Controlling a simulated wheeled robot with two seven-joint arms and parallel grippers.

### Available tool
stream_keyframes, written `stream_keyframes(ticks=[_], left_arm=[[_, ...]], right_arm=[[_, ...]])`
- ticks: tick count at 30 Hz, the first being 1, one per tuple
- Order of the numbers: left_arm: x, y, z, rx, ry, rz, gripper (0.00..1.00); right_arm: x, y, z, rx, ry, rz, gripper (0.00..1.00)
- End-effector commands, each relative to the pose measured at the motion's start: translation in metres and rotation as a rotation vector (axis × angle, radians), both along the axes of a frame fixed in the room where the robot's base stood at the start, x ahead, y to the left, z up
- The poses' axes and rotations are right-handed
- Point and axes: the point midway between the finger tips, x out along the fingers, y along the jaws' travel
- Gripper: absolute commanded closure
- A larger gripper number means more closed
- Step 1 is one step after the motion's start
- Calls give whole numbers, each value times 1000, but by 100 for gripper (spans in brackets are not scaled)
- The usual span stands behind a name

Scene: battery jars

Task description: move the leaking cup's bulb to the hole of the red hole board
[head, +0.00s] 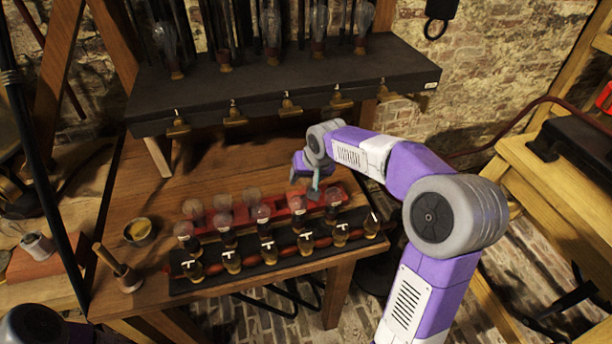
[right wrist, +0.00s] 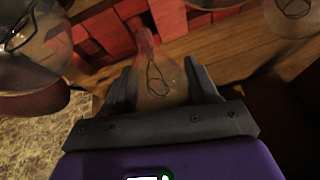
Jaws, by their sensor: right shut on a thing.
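My right gripper (head: 314,193) is over the far right part of the red hole board (head: 340,185) on the wooden table. In the right wrist view the gripper (right wrist: 163,75) is shut on a clear glass bulb (right wrist: 158,88) with a looped filament. The bulb's narrow end points toward the red board (right wrist: 100,32); I cannot tell whether it sits in a hole. Other bulbs (head: 222,202) stand along the board. Small labelled cups (head: 231,262) stand in a row on the dark tray (head: 215,285). Which cup leaks is not clear. My left gripper is out of view.
Other glass bulbs crowd the upper corners of the right wrist view. A dark shelf (head: 395,75) with brass clips hangs over the back of the table. A bowl (head: 140,231) and a wooden-handled tool (head: 120,268) stand at the left. Bare wood lies behind the board.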

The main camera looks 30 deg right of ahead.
Motion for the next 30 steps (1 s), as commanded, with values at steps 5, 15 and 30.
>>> stream_keyframes(ticks=[5, 15, 30], left_arm=[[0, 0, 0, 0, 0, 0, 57], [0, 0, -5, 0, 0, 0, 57], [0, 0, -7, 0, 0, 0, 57]], right_arm=[[0, 0, 0, 0, 0, 0, 77], [0, 0, -7, 0, 0, 0, 77], [0, 0, -11, 0, 0, 0, 77]])
